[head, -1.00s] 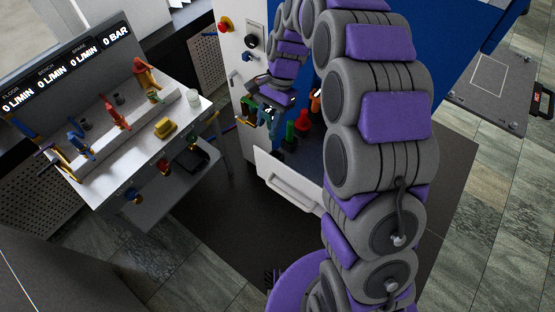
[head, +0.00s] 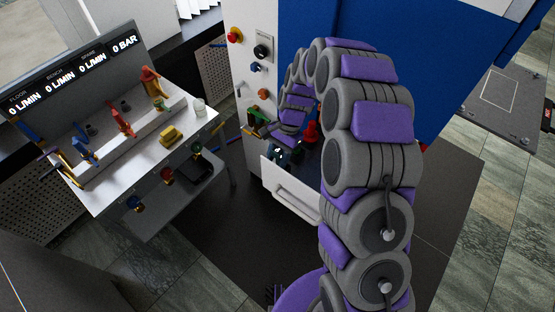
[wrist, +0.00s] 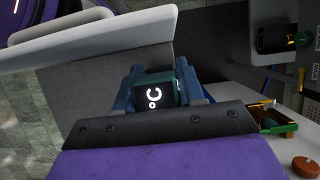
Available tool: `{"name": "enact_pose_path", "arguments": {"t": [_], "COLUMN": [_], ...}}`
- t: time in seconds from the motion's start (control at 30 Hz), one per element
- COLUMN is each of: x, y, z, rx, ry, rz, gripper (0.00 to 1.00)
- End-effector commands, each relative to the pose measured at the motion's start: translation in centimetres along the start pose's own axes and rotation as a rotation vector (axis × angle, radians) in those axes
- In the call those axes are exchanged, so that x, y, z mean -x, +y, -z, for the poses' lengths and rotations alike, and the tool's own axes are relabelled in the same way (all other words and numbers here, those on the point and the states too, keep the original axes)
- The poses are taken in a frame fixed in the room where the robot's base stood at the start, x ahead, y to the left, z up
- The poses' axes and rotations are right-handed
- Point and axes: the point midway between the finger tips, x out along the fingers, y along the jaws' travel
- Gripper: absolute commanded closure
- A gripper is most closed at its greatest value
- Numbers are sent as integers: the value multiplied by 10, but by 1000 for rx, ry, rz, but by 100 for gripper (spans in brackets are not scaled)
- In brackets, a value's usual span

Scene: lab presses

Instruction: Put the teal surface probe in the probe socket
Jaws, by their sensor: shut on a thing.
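The teal surface probe (wrist: 171,84) is in my gripper (wrist: 158,92), with its dark face and white "°C" display toward the wrist camera. The blue fingers sit on both sides of it. In the head view my gripper (head: 281,152) is low in front of the cabinet, just behind the white panel's upper edge; the probe is small and dark there. The probe's far end is hidden in the wrist view. I cannot make out for sure which part is the probe socket.
A white panel with a handle (head: 290,190) stands in front of my gripper. A red object (head: 312,132) stands behind it. A green and yellow fitting (head: 257,118) is on the cabinet front, left of my arm. A bench (head: 118,182) with several coloured tools stands at the left.

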Motion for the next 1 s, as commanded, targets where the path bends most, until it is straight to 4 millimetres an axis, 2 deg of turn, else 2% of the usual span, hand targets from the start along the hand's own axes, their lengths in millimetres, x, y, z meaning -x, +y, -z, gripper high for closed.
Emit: {"name": "enact_pose_path", "arguments": {"t": [0.1, 0.27, 0.3, 0.57, 0.83, 1.0], "x": [-10, -9, -9, -10, -8, 10], "y": [0, 1, 1, -1, 0, 2], "z": [6, 6, 6, 4, 4, 5], "rx": [1, 1, 1, 1, 1, 0], "ry": [4, 6, 7, 7, 6, 4], "rz": [10, 11, 10, 7, 8, 8], "gripper": [100, 100, 61, 36, 36, 36]}}
